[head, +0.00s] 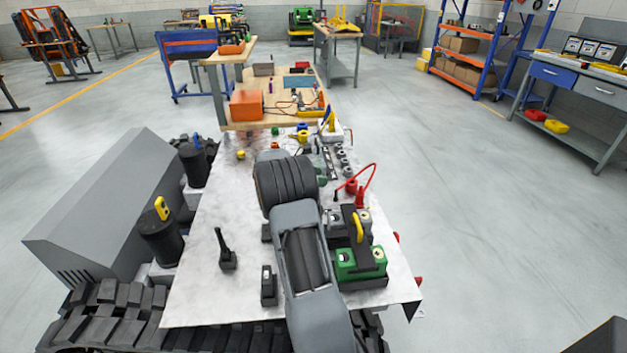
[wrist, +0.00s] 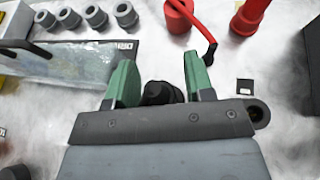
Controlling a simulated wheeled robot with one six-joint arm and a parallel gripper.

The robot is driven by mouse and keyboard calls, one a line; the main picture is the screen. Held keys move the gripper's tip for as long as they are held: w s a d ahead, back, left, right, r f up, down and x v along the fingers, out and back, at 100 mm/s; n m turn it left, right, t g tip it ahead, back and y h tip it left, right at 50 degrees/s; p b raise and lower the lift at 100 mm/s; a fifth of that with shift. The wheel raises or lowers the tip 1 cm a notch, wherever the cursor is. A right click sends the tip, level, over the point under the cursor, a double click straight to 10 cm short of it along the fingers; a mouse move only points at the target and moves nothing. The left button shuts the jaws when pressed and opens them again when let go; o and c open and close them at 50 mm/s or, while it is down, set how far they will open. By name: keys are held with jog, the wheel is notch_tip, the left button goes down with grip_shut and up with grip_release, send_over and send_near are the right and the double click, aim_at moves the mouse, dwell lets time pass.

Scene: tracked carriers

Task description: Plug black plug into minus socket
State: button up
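My gripper (wrist: 160,72) points down over the white tabletop, its two green fingers apart. A dark round piece (wrist: 160,92), possibly the black plug, sits between the fingers; whether they touch it is unclear. In the head view my arm hides most of the gripper, and only a bit of green (head: 322,174) shows beside it. A green block with pale round sockets (head: 360,264) stands to the right of my arm. I cannot read a minus mark on any socket. A red plug (head: 360,198) with a red cable stands behind the block.
A row of grey round parts (wrist: 95,16) and a flat clear-topped panel (wrist: 75,62) lie left of the fingers. A second red post (wrist: 248,16) stands at upper right. Small black stands (head: 228,250) sit on the tabletop's left. A wooden bench (head: 262,118) stands beyond.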

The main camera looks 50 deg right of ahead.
jog(key=c, duration=0.8)
jog(key=shift+r, duration=0.15)
jog(key=shift+r, duration=0.65)
jog(key=s+a+r+p, duration=0.1)
jog(key=s+a+r, duration=0.8)
jog(key=a+r, duration=0.1)
jog(key=shift+a+r, duration=0.35)
jog(key=shift+r, duration=0.4)
